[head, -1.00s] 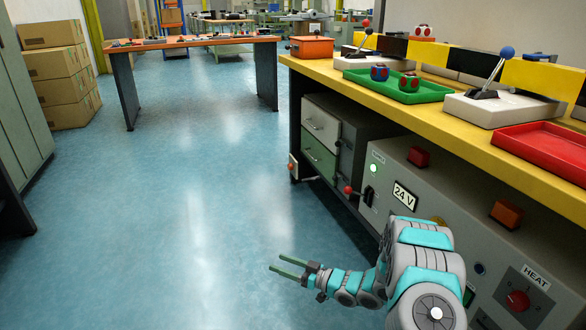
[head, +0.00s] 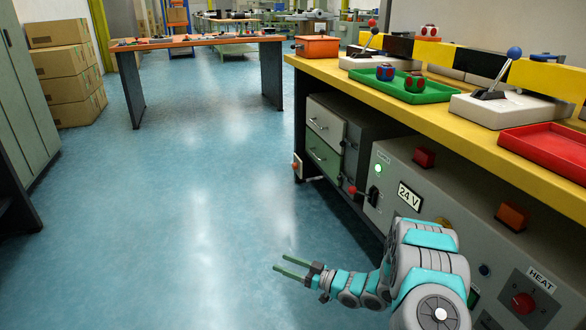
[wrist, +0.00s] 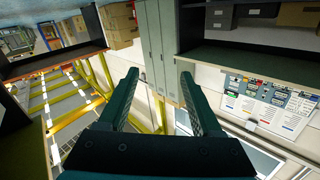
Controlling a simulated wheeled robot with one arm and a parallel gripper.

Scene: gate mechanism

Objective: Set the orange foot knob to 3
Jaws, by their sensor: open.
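My gripper (head: 280,263) is open and empty, held out over the blue floor left of the bench. Its two dark green fingers also show apart in the wrist view (wrist: 160,76), with nothing between them. A small orange and white fitting (head: 298,166) sits low at the far end of the yellow-topped bench, beyond my gripper. It may be the orange foot knob, but it is too small to read any number or setting. A red knob (head: 523,302) under a HEAT label is on the bench's grey front panel, right of my arm.
The yellow bench (head: 440,118) runs along the right, with drawers, a small lever (head: 373,196) and a 24 V panel below. An orange-topped table (head: 195,41) stands ahead. Boxes (head: 65,75) and a cabinet stand left. The floor between is clear.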

